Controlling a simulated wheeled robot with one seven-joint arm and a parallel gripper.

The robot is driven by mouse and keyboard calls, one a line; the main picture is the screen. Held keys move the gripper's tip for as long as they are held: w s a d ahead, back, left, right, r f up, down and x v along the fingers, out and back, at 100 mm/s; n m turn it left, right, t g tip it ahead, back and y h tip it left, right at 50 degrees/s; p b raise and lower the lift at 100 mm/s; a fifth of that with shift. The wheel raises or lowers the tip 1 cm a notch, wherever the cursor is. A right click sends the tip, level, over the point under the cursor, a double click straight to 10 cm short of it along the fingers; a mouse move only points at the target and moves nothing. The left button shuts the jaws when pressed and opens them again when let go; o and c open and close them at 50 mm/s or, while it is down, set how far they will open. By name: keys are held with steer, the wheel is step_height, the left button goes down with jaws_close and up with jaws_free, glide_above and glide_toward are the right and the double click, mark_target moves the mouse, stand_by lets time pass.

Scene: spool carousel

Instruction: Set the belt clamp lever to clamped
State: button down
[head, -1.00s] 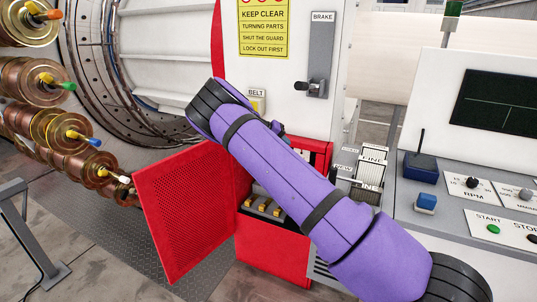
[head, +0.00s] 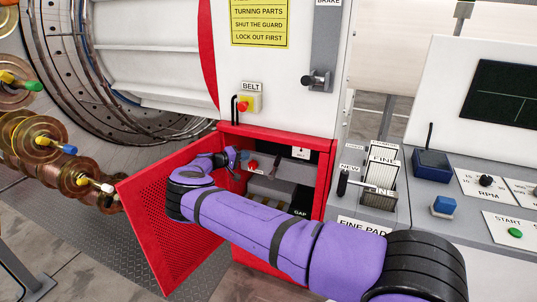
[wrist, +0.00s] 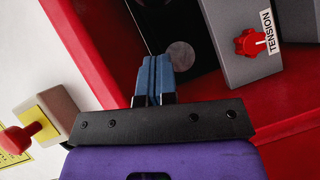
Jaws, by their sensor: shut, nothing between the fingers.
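The red cabinet (head: 230,128) stands open below the white panel. Inside it in the head view is a dark lever (head: 279,162) standing up from a grey block; I cannot read a label that marks it as the belt clamp lever. A red knob (head: 253,165) sits left of it, and the wrist view shows this knob (wrist: 250,42) beside a TENSION label. My gripper (head: 232,155) is at the upper left of the cabinet opening. In the wrist view its blue fingers (wrist: 153,78) are shut together and empty, apart from the knob. The lever is not clearly seen there.
The red perforated door (head: 165,215) stands open left of my arm. The BRAKE lever (head: 316,80) is higher right. Copper spools (head: 75,170) stand at left.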

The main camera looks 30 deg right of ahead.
steer(key=shift+w+a+f, duration=0.1)
stand_by(0.3)
glide_above(276, 165)
steer(key=w+a, duration=0.1)
steer(key=a, duration=0.1)
steer(key=shift+f, duration=1.3)
